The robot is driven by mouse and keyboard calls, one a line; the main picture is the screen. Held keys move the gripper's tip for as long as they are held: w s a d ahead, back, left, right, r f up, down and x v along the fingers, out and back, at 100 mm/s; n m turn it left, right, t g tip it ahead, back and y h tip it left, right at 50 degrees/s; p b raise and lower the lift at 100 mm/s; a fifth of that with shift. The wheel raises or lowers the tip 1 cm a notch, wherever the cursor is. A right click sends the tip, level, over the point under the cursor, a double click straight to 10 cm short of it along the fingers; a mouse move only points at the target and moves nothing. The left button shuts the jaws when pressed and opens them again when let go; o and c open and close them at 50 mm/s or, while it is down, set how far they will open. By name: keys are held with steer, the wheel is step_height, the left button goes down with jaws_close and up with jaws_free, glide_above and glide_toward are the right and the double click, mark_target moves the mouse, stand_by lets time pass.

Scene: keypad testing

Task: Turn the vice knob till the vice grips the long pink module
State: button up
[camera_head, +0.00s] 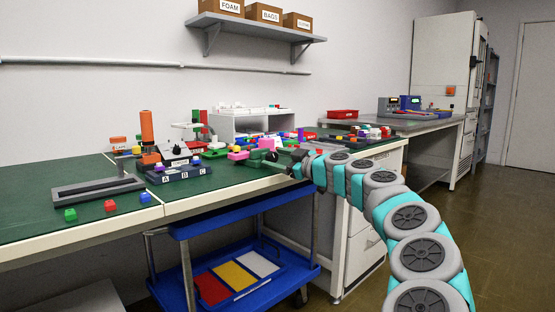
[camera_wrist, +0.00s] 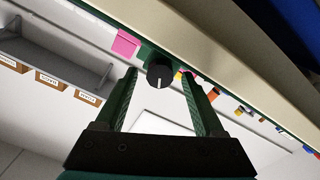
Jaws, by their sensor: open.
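The green vice (camera_head: 262,157) stands near the front edge of the green bench. A pink block (camera_head: 238,154) sits at its left side, and another pink piece (camera_head: 267,143) shows just behind it. I cannot tell which is the long module or how the jaws meet it. In the wrist view a pink block (camera_wrist: 125,43) shows beyond the left finger. The round black knob (camera_wrist: 160,76) with a white mark lies between my fingertips. My gripper (camera_wrist: 159,73) is open around the knob, with gaps visible at both sides. In the head view my gripper (camera_head: 291,169) is at the vice's right.
A dark block holder labelled A, B, C (camera_head: 182,174) and an orange-handled tool (camera_head: 147,128) stand left of the vice. Loose coloured blocks crowd the bench behind. A blue cart (camera_head: 240,290) stands below. The green bench top at far left (camera_head: 40,190) is clear.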

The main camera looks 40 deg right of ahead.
steer(key=shift+c, duration=0.3)
jaws_close()
steer(key=shift+m, duration=0.4)
steer(key=m, duration=0.2)
steer(key=shift+m+b, duration=0.35)
steer(key=shift+m, duration=0.05)
steer(key=m, duration=0.4)
steer(key=shift+d+r+m+p, duration=0.1)
steer(key=shift+m+p, duration=0.2)
steer(key=shift+p, duration=0.1)
steer(key=m+p, duration=0.1)
steer(key=m, duration=0.2)
steer(key=shift+d+m+p, duration=0.1)
steer(key=shift+m+p, duration=1.15)
steer(key=shift+m, duration=0.95)
